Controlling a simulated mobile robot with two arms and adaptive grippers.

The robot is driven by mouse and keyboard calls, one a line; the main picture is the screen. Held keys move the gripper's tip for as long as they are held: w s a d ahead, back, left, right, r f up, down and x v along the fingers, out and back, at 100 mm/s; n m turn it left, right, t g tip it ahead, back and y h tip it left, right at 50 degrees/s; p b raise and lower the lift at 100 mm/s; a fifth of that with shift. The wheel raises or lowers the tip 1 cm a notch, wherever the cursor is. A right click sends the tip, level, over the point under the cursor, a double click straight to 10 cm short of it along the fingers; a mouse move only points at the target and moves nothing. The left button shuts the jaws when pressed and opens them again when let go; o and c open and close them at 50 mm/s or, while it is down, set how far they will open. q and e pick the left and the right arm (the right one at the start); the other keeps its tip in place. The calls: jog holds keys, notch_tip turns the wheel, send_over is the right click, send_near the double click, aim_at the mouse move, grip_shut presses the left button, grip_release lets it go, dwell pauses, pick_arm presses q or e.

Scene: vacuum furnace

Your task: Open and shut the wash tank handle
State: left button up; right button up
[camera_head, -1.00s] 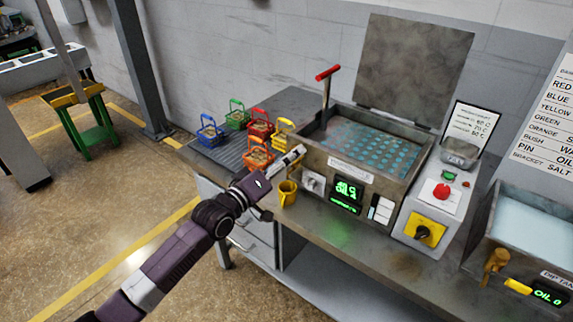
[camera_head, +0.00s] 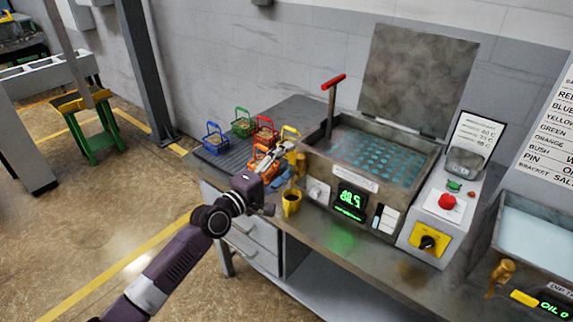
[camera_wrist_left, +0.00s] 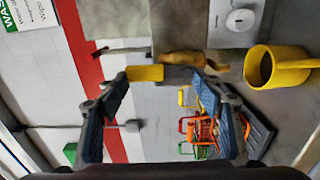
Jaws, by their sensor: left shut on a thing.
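The wash tank (camera_head: 320,142) stands on the bench with its lid (camera_head: 415,75) raised and a perforated, bluish inside showing. A brass-coloured handle (camera_head: 301,165) sits at its front left corner. It also shows in the left wrist view (camera_wrist_left: 186,58), at my fingertips. My left gripper (camera_head: 284,152) reaches this corner from the left. A lever with a red grip (camera_head: 333,82) rises from the tank's left side, apart from the gripper. My right gripper is not in view.
A yellow mug (camera_head: 291,202) stands close below my left gripper and shows in the wrist view (camera_wrist_left: 272,68). Several coloured baskets, including a green one (camera_head: 243,122), stand on a ribbed mat left of the tank. A control box (camera_head: 436,215) is to the right.

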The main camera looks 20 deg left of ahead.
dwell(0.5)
pick_arm(q)
jog(key=o, duration=1.7)
jog(key=shift+a, duration=0.1)
jog(key=v, duration=1.2)
